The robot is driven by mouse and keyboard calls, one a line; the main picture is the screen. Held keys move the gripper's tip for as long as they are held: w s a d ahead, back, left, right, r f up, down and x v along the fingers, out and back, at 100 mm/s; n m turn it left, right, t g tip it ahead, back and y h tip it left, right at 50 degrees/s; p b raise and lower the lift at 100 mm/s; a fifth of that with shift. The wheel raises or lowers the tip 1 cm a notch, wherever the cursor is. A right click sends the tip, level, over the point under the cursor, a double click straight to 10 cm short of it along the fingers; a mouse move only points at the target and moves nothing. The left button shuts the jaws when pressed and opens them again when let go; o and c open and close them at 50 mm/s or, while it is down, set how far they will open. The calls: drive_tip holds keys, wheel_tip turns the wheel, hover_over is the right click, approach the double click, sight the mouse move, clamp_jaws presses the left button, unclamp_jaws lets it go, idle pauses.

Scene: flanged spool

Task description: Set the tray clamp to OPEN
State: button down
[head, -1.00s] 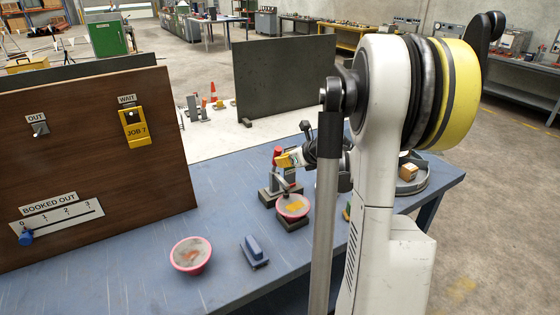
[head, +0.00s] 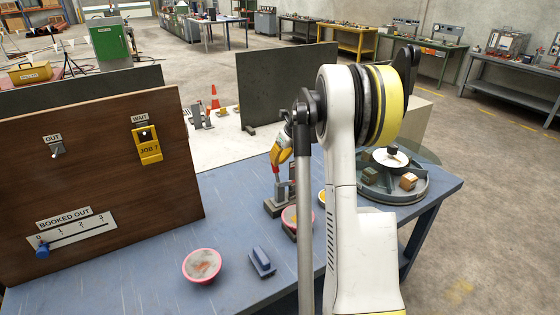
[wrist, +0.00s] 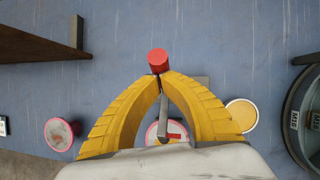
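What I take to be the tray clamp is a grey stand (head: 274,208) with a red-capped handle (head: 276,170) on the blue bench; no OPEN mark is legible. My gripper (head: 275,163) has yellow fingers and points down at the red cap from above. In the wrist view the fingertips (wrist: 161,75) nearly meet at the near edge of the red cap (wrist: 157,60). I cannot tell whether they touch it. A grey bar (wrist: 164,115) shows between the fingers, with a pink-rimmed bowl (wrist: 165,133) below, partly hidden. My arm hides part of this bowl in the head view.
Another pink-rimmed bowl (head: 202,265) and a blue block (head: 261,262) lie on the bench in front. A round tray (head: 410,192) with small boxes stands right.

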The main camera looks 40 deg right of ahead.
drive_tip(key=shift+w+d+f, duration=0.15)
drive_tip(key=shift+w+f, duration=0.1)
drive_tip(key=shift+w, duration=0.6)
drive_tip(key=shift+w, duration=0.1)
